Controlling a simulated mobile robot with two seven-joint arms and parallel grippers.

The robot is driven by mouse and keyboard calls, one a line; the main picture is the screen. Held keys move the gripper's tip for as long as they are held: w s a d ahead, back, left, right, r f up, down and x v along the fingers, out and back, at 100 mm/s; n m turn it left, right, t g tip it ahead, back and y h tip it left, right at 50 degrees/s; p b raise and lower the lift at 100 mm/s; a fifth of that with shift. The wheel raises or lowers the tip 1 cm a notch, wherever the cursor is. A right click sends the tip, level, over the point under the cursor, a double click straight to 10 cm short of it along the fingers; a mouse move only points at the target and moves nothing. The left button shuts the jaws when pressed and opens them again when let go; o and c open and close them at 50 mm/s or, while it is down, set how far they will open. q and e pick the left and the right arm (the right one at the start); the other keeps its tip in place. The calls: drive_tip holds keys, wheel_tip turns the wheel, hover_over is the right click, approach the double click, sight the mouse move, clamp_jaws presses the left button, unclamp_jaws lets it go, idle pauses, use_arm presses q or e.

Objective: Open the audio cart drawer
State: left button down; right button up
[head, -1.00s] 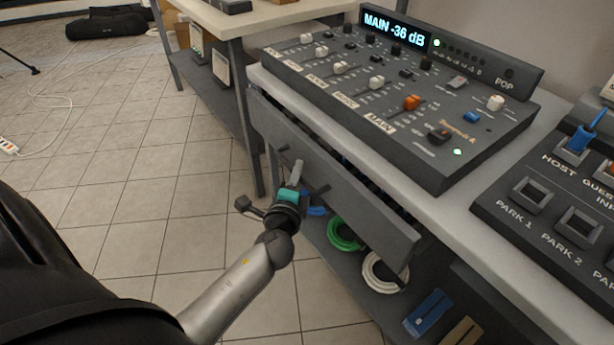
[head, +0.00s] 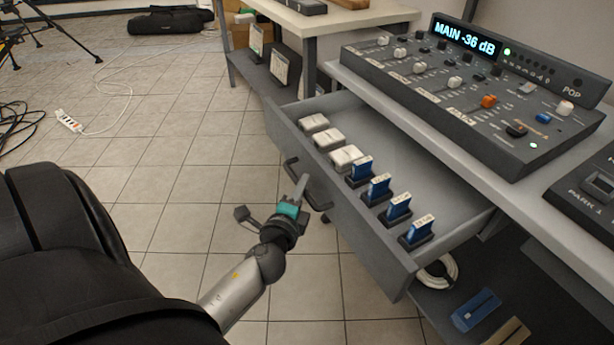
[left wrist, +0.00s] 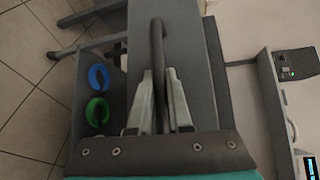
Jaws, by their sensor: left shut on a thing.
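The audio cart drawer (head: 360,222) is a grey drawer pulled well out from under the cart top. Inside it lie several white blocks (head: 330,138) and several blue items (head: 379,187) in dark holders. Its dark bar handle (head: 307,184) is on the front panel. My left gripper (head: 301,187) is at the handle, shut on it. In the left wrist view the two fingers (left wrist: 160,100) close around the handle bar (left wrist: 157,45), in front of the grey drawer front (left wrist: 190,60). My right gripper is not in view.
A mixer (head: 480,90) reading "MAIN -36 dB" stands on the cart top. Coiled cables, one white (head: 438,272), lie on the shelf below the drawer. A second table (head: 335,22) stands behind. The tiled floor to the left has a power strip (head: 68,121) and free room.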

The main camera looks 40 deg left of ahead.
use_arm(q)
drive_tip(key=shift+s, duration=0.15)
drive_tip(key=c, duration=0.8)
unclamp_jaws()
drive_tip(key=shift+c, duration=0.2)
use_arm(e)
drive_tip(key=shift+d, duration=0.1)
use_arm(q)
drive_tip(key=shift+s, duration=0.1)
drive_tip(key=b+v, duration=0.3)
drive_tip(key=v, duration=1.2)
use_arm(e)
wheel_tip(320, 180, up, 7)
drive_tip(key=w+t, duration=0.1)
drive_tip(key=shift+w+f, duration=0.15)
